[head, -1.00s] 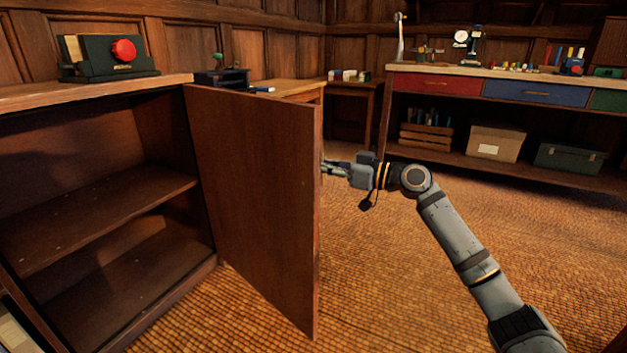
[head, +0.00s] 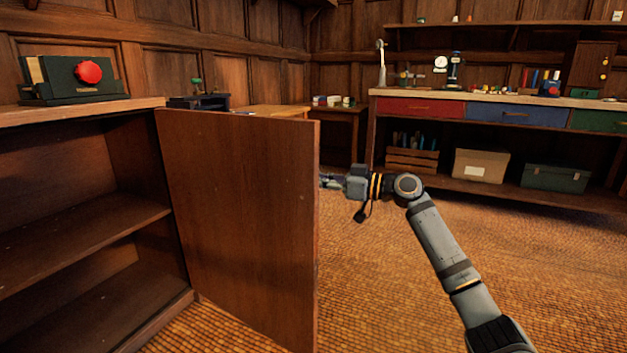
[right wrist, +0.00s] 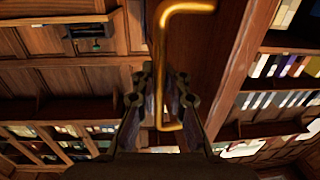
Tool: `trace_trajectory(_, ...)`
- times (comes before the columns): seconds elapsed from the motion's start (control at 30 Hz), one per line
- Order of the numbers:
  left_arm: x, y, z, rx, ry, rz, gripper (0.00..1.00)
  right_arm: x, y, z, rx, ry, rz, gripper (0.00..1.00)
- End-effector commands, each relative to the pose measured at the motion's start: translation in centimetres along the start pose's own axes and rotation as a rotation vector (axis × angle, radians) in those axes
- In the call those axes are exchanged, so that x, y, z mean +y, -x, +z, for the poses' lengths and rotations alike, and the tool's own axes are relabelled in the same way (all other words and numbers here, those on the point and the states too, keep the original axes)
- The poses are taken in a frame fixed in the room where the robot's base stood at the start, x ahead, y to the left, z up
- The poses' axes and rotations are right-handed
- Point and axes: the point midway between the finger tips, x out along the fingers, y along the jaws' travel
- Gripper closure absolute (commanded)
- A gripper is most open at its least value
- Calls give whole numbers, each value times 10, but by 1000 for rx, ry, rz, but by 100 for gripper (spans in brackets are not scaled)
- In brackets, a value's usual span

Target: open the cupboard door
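The brown wooden cupboard door (head: 238,220) stands wide open, swung out from the cupboard (head: 95,215) on its left, whose shelves show. My right gripper (head: 325,181) is at the door's free edge, on its far side; its fingertips are partly hidden by the door in the head view. In the right wrist view, the brass bar handle (right wrist: 159,75) runs between the two fingers of my right gripper (right wrist: 164,82), which are close around it. My left gripper is not in view.
A dark green device with a red knob (head: 88,72) sits on the cupboard top. A workbench (head: 490,97) with coloured drawers stands at the back right, boxes on its lower shelf. The woven floor (head: 390,290) right of the door looks clear.

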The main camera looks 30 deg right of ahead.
Motion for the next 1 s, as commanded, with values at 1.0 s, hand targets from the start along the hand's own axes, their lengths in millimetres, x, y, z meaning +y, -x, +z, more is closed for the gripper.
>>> trace_trajectory(1.0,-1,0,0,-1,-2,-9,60,0,72,1,-1,1,2,68)
